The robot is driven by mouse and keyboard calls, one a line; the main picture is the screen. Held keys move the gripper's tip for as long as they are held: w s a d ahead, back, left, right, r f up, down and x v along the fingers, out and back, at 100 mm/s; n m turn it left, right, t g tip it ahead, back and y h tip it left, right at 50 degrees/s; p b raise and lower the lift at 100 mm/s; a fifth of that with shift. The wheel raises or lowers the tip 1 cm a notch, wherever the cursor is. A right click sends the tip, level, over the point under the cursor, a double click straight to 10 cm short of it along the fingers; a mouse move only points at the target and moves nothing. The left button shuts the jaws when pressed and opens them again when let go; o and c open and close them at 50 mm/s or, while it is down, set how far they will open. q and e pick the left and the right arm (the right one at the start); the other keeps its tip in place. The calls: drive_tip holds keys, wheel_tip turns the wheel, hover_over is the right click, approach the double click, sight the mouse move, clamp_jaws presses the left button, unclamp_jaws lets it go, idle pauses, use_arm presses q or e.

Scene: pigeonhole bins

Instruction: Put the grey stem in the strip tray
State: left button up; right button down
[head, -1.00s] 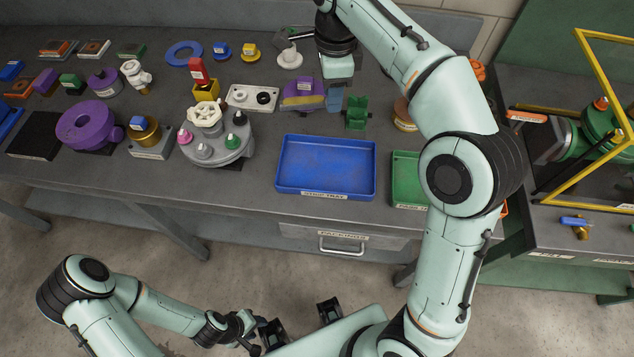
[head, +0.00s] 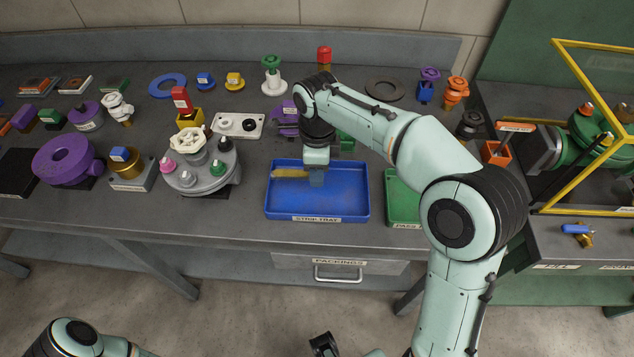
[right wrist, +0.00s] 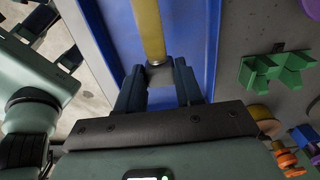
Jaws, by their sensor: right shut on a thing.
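The blue strip tray (head: 318,217) lies on the bench in the head view. My right gripper (head: 316,178) points down into or just above it. In the right wrist view the right gripper (right wrist: 157,82) is shut on the end of a long yellow-tan rod (right wrist: 148,28) with a grey tip. The rod (head: 290,174) also shows in the head view, level and reaching left over the tray; I cannot tell if it touches the floor. Its colour is mostly yellow, so I cannot tell whether it is the grey stem.
A green tray (head: 403,207) stands close on the right. A grey round holder (head: 203,182) with several coloured knobs stands left of the blue tray. A green block (head: 346,141) sits behind the tray. A yellow frame (head: 557,130) rises at the right. The bench front is clear.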

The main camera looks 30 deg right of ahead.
drive_tip(key=shift+f+b, duration=0.35)
drive_tip(key=shift+f, duration=1.9)
drive_tip(key=shift+f, duration=0.15)
drive_tip(key=c, duration=0.7)
unclamp_jaws()
drive_tip(key=shift+c, duration=0.2)
wheel_tip(320, 180, up, 12)
drive_tip(key=shift+r+p, duration=0.15)
drive_tip(key=shift+p, duration=1)
